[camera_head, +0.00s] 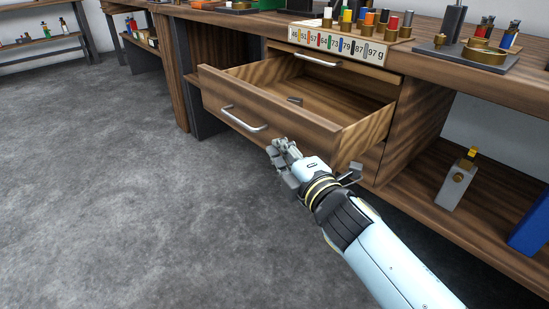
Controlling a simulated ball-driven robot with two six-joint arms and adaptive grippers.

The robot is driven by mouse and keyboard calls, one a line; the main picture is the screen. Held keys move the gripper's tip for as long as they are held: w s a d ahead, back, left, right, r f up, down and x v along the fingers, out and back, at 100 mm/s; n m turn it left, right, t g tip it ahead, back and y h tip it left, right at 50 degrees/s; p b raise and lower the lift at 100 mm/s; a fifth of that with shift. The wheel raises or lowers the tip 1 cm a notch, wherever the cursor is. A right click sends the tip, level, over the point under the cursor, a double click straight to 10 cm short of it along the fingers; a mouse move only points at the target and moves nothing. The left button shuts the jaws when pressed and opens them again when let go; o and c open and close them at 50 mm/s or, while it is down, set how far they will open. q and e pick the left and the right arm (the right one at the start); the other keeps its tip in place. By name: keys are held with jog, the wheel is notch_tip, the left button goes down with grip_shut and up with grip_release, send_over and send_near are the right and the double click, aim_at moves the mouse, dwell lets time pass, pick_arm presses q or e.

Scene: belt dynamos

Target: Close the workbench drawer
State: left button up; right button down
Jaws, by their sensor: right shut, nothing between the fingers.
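The workbench drawer (262,112) is a wooden drawer with a silver bar handle (243,119) on its front. It stands pulled well out of the workbench (393,150), and its inside shows. A small dark item (295,100) lies in it. My right gripper (277,152) is shut and empty, in front of the drawer at the lower right of its handle. It overlaps the lower edge of the drawer front in the picture; I cannot tell whether it touches. My left gripper is out of view.
A shut upper drawer (335,68) sits above the open one. On the bench top stand a numbered rack (338,45) of coloured pieces and a metal device (480,55). A lower shelf at right holds a grey block (456,182) and a blue object (533,222). The grey floor (120,190) at left is clear.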

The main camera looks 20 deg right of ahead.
jog(key=shift+w+d, duration=0.1)
jog(key=shift+d, duration=0.15)
jog(key=w+d, duration=0.1)
jog(key=d, duration=0.2)
jog(key=w+d+b, duration=0.1)
jog(key=d, duration=0.2)
jog(key=w+d, duration=0.1)
jog(key=d, duration=0.3)
jog(key=shift+w, duration=0.3)
jog(key=w+d+b, duration=0.1)
jog(key=d, duration=0.3)
jog(key=w+d+b, duration=0.1)
jog(key=w+d, duration=0.1)
jog(key=d, duration=0.2)
jog(key=w+d+b, duration=0.1)
jog(key=d, duration=0.3)
jog(key=shift+w+d, duration=0.3)
jog(key=shift+d, duration=0.05)
jog(key=shift+w+d, duration=0.15)
jog(key=shift+d, duration=0.2)
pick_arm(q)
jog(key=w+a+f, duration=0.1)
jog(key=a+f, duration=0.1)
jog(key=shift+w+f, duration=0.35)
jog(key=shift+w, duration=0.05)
pick_arm(e)
jog(key=shift+r, duration=0.1)
jog(key=shift+d, duration=0.1)
